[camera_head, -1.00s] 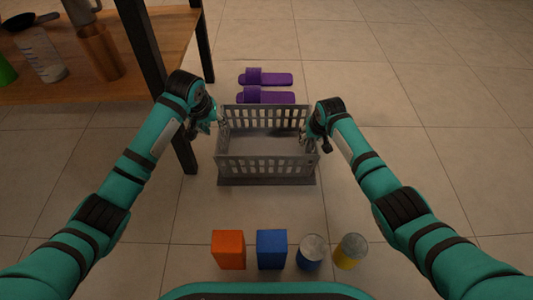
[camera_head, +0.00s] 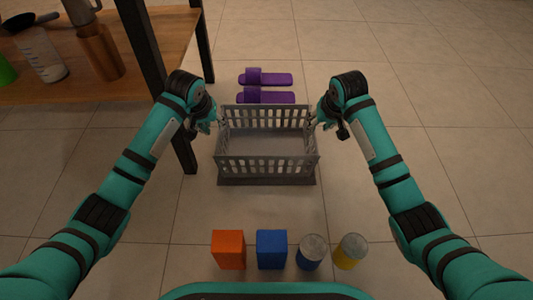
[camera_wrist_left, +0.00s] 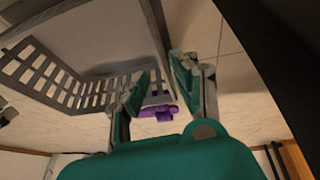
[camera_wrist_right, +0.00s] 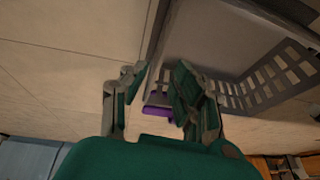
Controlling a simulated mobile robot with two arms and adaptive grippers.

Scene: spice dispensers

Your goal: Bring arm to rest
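My left gripper (camera_head: 221,120) is at the left side of the grey basket (camera_head: 266,166) in the head view. My right gripper (camera_head: 312,121) is at the basket's right side. The basket stands on the floor and looks empty. Whether either gripper touches its rim, I cannot tell.
Purple sandals (camera_head: 266,97) lie behind the basket. An orange box (camera_head: 229,249), a blue box (camera_head: 272,249), a blue can (camera_head: 311,252) and a yellow can (camera_head: 350,251) stand in front. The floor at right is clear.

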